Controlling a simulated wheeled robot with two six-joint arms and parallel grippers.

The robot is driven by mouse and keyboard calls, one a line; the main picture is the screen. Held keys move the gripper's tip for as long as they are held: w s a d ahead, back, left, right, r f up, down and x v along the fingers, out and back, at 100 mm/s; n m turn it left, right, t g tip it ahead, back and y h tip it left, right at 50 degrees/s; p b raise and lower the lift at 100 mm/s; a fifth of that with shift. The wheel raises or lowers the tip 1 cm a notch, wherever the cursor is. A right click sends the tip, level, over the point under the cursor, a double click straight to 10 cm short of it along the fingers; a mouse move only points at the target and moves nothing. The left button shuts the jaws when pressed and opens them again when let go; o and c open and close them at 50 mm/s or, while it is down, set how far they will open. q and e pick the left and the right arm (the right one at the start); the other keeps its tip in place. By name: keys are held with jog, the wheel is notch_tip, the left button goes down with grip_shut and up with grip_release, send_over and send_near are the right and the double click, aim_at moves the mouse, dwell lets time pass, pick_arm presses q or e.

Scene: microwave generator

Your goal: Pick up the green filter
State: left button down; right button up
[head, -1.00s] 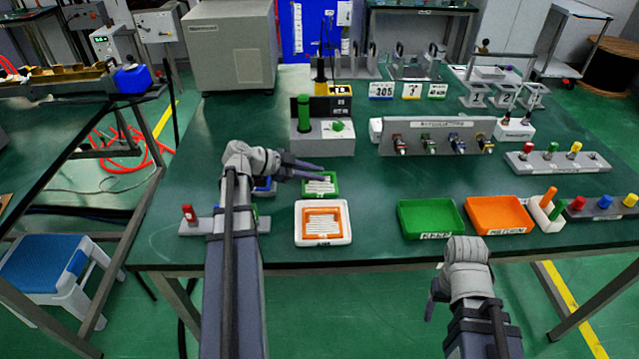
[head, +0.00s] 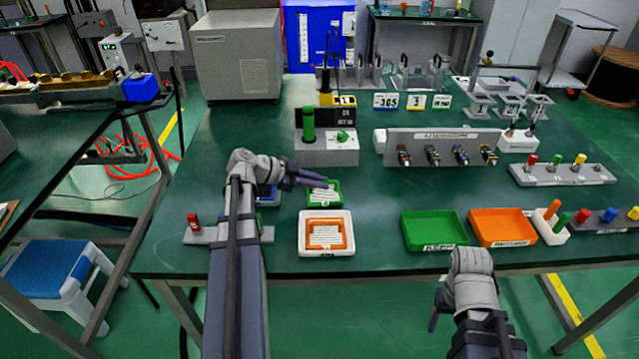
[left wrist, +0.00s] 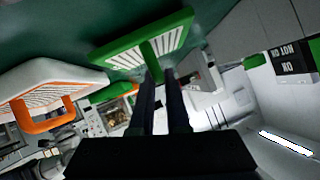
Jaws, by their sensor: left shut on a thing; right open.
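The green filter (head: 323,193) is a small green frame with white slats, behind the orange filter. My left gripper (head: 324,182) reaches to it from the left. In the left wrist view the green filter (left wrist: 140,38) is at the top, with its handle between the fingertips (left wrist: 160,75), and the fingers are shut on it. I cannot tell whether the filter is clear of the surface. My right gripper (head: 437,310) is open and empty at the front right, off the table edge, partly hidden by its wrist.
An orange filter (head: 343,233) sits in a white tray (head: 325,252) just in front. A green tray (head: 434,229) and an orange tray (head: 503,227) stand to the right. A grey block with a green post (head: 308,124) stands behind. A red-knobbed stand (head: 193,222) is left of my arm.

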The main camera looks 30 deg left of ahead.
pick_arm(q)
notch_tip(320, 180, up, 10)
jog(key=p, duration=0.9)
jog(key=shift+f, duration=0.25)
